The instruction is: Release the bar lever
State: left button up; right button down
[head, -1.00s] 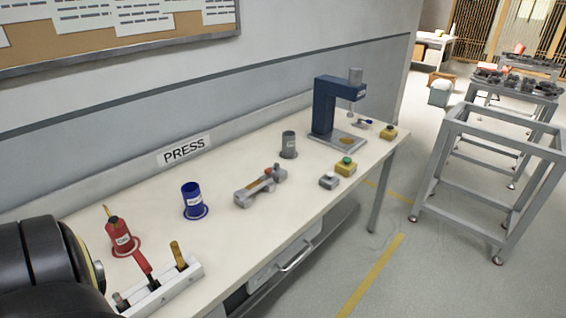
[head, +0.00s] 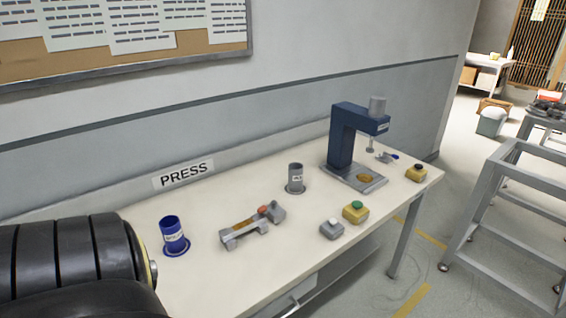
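On the white bench stands a grey clamp-like fixture (head: 250,227) with a brownish bar (head: 243,224) lying along it. A small lever with a red knob (head: 263,210) is at its right end, close to the bar. Whether the lever presses on the bar is too small to tell. A second small lever with a blue tip (head: 394,157) lies beside the press at the back right. Neither of my grippers is in view. Only a black, ribbed link of my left arm shows at the lower left, apart from the fixture.
A blue press (head: 346,140) stands at the back of the bench (head: 212,288). A metal frame (head: 478,205) stands right.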

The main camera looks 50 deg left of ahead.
aim_at(274, 204)
jog(key=i, duration=0.4)
jog(key=u, duration=2.8)
jog(key=i, duration=0.5)
